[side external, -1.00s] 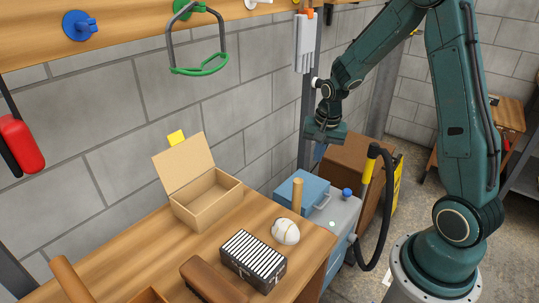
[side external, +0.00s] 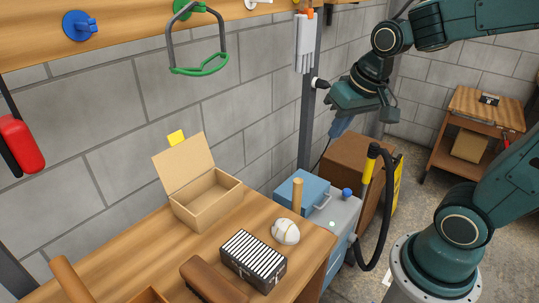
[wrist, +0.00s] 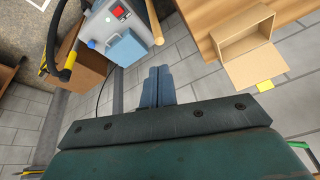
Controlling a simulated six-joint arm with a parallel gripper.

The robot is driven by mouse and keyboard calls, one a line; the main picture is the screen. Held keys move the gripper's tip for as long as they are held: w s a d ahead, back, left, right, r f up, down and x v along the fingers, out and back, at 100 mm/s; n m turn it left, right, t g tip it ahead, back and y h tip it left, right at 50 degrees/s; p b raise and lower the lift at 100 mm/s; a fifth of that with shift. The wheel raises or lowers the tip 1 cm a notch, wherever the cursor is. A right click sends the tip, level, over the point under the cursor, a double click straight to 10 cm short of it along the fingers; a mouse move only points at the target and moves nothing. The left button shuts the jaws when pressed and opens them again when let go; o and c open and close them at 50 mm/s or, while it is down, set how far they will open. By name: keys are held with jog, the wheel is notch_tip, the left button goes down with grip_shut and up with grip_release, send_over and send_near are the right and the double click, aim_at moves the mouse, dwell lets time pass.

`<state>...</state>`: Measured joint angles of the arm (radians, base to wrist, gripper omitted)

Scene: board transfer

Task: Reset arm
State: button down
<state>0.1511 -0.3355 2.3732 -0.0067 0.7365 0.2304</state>
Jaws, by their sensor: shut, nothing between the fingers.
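My gripper (side external: 341,126) is in the upper right of the side external view, in the air in front of the grey block wall. It is clear of the wooden bench (side external: 122,262) and above the brown cabinet area. In the wrist view its two blue-grey fingers (wrist: 157,88) lie together, shut, with nothing between them. No object touches it.
A grey cart with a blue box (side external: 309,192) and black hose (side external: 386,205) stands below my gripper.

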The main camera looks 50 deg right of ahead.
jog(key=s+a+r+n+t, duration=0.1)
jog(key=s+a+r+n, duration=0.2)
jog(key=s, duration=0.4)
jog(key=shift+s+a+n+y, duration=0.25)
jog(key=shift+s+n+y, duration=0.05)
jog(key=shift+s, duration=0.05)
jog(key=c, duration=2.1)
grip_release()
jog(key=shift+s+a+n, duration=0.2)
jog(key=shift+s+n, duration=0.1)
jog(key=shift+s, duration=0.35)
